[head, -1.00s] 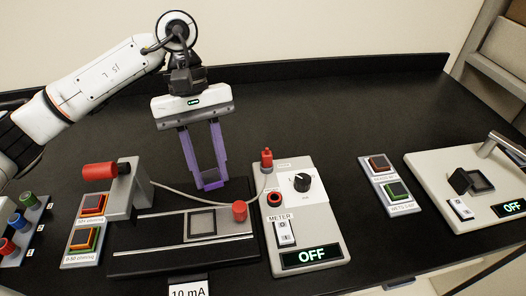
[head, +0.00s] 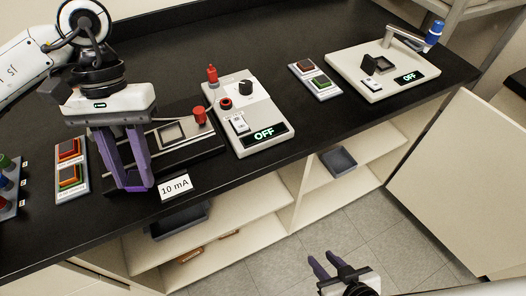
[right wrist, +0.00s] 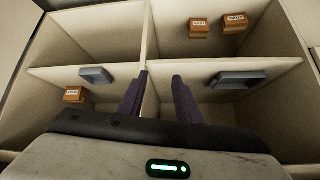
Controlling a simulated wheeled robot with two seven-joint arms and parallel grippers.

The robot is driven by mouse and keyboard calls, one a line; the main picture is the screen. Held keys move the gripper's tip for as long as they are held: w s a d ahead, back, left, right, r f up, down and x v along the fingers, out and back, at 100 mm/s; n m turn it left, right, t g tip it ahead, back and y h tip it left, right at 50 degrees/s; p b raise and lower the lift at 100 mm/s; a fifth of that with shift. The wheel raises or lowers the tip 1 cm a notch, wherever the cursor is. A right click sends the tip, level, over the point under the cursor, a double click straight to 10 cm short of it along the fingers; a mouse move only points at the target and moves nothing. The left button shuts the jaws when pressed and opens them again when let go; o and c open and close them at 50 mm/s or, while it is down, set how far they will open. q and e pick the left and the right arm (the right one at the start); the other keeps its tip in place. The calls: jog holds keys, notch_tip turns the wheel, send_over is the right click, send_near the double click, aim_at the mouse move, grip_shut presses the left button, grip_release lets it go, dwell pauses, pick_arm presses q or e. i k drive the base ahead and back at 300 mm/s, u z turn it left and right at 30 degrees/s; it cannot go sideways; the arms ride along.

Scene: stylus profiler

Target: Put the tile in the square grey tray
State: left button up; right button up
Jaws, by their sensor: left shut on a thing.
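My left gripper (head: 134,186) is low over the bench's front edge, left of the 10 mA label. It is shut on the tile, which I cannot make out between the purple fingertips. A grey tray (head: 338,160) that looks about square sits on the shelf below the bench, in the right compartment. A longer grey tray (head: 180,222) sits in the left compartment. The right wrist view shows a smaller tray (right wrist: 97,75) and a wider one (right wrist: 236,80). My right gripper (head: 318,262) is open and empty in front of the shelves; its fingers (right wrist: 160,85) are apart.
On the bench are the stage with a square frame (head: 172,132), the meter box (head: 250,115) reading OFF, button boxes (head: 70,165) and another OFF device (head: 395,70). Orange boxes (right wrist: 199,28) lie in the shelf unit. The floor (head: 400,240) is open.

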aim_at(338, 163)
jog(key=u, duration=2.55)
jog(key=k, duration=2.1)
jog(key=z, duration=2.3)
jog(key=i, duration=1)
